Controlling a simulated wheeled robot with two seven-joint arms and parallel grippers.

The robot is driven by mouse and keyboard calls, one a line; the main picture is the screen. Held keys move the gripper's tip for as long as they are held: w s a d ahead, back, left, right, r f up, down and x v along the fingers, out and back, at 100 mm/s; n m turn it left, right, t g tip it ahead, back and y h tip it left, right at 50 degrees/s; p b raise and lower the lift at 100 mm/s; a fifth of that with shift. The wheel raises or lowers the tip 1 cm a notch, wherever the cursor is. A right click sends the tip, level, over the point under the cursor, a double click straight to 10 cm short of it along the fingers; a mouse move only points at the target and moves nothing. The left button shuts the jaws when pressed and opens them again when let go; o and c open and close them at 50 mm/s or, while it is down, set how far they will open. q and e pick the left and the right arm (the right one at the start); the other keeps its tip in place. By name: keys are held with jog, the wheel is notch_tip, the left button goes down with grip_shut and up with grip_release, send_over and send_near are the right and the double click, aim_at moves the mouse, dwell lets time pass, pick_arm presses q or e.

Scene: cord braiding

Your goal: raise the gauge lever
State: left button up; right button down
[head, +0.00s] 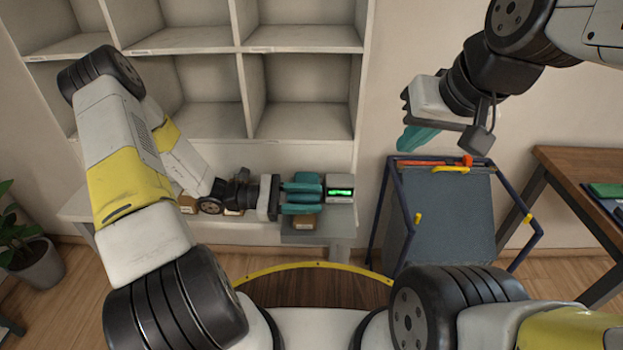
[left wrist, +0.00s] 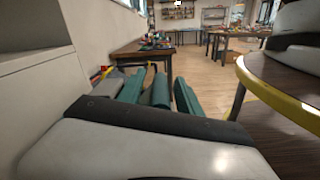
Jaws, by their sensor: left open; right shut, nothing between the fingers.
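I cannot make out a gauge lever for certain. A dark panel in a blue frame (head: 447,215) stands right of centre, with a red-orange bar (head: 430,163) and a yellow piece (head: 450,169) along its top. My left gripper (head: 312,193) is open at the low bench, its teal fingers beside a grey box with a green display (head: 340,194). In the left wrist view a teal bar (left wrist: 160,92) shows between the outer fingers; I cannot tell whether it is a separate object. My right gripper (head: 408,139) is shut and empty, above the panel's top left.
A white cubby shelf (head: 240,92) stands behind the low bench. A wooden table (head: 575,175) stands at the right and a potted plant (head: 38,265) at the left. The floor between panel and table shows clear.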

pick_arm(q)
jog(key=c, duration=0.9)
jog(key=shift+s+f, duration=0.1)
dwell(0.8)
